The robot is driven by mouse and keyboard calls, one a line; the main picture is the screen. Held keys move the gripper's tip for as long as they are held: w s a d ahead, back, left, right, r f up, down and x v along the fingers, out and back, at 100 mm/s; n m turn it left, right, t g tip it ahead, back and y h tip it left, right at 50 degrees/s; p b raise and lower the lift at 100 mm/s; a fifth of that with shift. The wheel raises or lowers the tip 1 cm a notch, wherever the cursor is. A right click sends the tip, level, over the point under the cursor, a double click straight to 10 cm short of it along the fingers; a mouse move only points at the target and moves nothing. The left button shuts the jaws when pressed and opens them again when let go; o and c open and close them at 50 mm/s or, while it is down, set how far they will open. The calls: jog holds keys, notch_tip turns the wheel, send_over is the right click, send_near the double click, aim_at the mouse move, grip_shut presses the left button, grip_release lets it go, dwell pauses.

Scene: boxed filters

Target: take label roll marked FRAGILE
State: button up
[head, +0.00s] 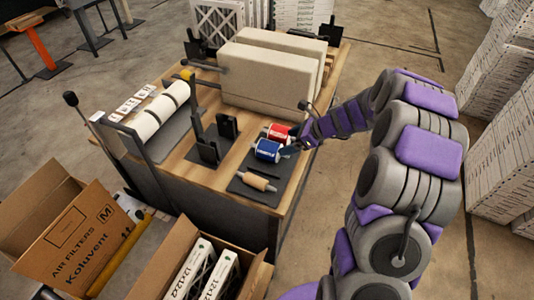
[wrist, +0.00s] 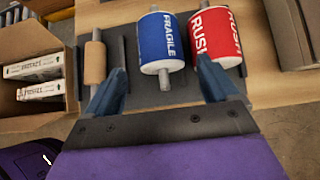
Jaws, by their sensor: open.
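The blue label roll marked FRAGILE (wrist: 161,45) lies on a dark mat on the bench, and it also shows in the head view (head: 267,150). A red roll marked RUSH (wrist: 216,36) lies just to its right in the wrist view and behind it in the head view (head: 279,133). My gripper (wrist: 160,85) is open and empty. Its two fingers point at the blue roll from the near side, with the right fingertip close to the red roll. Whether a finger touches either roll cannot be told.
A bare brown roll (wrist: 95,62) lies on the mat, left of the blue roll. Large beige blocks (head: 268,75) and a black stand (head: 208,148) rise from the wooden bench behind. Open cardboard boxes (head: 75,240) stand on the floor at the left front.

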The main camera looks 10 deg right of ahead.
aim_at(277, 146)
jog(key=shift+w+f+b, duration=0.2)
jog(key=shift+w+f, duration=0.1)
jog(key=shift+f, duration=0.3)
jog(key=shift+w+f+b, duration=0.15)
jog(key=shift+w+f, duration=0.15)
jog(key=shift+f, duration=0.25)
jog(key=shift+w+a+f, duration=0.15)
jog(key=shift+a, duration=0.05)
jog(key=a, duration=0.1)
jog(key=a+f, duration=0.1)
jog(key=a, duration=0.1)
jog(key=shift+w+a+b, duration=0.2)
jog(key=shift+a+b, duration=0.05)
jog(key=shift+b, duration=0.15)
jog(key=b+x, duration=0.1)
jog(key=x, duration=0.2)
jog(key=shift+d+f+b, duration=0.15)
jog(key=shift+f+b, duration=0.05)
jog(key=shift+b, duration=0.15)
jog(key=shift+w+d+f, duration=0.2)
jog(key=shift+d, duration=0.05)
jog(key=shift+d+r, duration=0.15)
jog(key=shift+d, duration=0.15)
jog(key=shift+a, duration=0.7)
jog(key=c, duration=0.4)
jog(key=shift+a, duration=0.15)
jog(key=shift+c, duration=1.2)
jog(key=shift+d, duration=0.5)
jog(key=c, duration=0.5)
jog(key=shift+a+r, duration=0.1)
